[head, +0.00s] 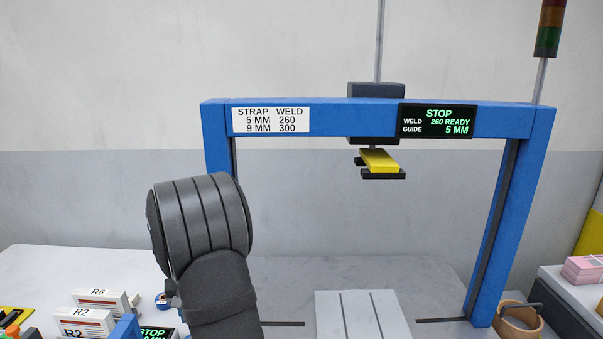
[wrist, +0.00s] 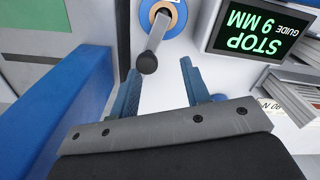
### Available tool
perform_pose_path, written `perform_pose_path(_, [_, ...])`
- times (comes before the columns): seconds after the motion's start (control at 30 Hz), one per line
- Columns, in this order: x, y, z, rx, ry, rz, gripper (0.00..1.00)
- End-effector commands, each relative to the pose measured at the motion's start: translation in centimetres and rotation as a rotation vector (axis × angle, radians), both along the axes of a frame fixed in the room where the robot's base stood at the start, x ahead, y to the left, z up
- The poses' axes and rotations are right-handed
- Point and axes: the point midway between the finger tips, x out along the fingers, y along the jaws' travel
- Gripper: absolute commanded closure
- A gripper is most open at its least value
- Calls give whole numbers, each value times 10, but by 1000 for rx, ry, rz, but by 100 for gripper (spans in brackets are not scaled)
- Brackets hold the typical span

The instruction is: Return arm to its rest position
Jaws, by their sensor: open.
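My gripper (wrist: 160,67) shows in the wrist view with its two blue fingers spread apart and nothing held. A silver lever with a black knob (wrist: 147,63) appears in the gap between the fingertips; I cannot tell how far below them it is. The lever rises from a blue round base with an orange ring (wrist: 174,13). In the head view my arm stands at the left of centre, and the gripper is hidden.
A blue frame (head: 345,119) spans the table, with a yellow-topped head (head: 380,160) hanging inside. A display (wrist: 254,35) reads STOP, GUIDE 9 MM; the frame's display (head: 438,121) reads 5 MM. A grey plate (head: 362,315) is bare.

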Motion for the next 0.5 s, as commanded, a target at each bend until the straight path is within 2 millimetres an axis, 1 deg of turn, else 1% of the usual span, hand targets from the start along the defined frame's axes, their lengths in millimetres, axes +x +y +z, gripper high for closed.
perform_pose_path(0.5, [14, 12, 0, -1, 1, -403, 57])
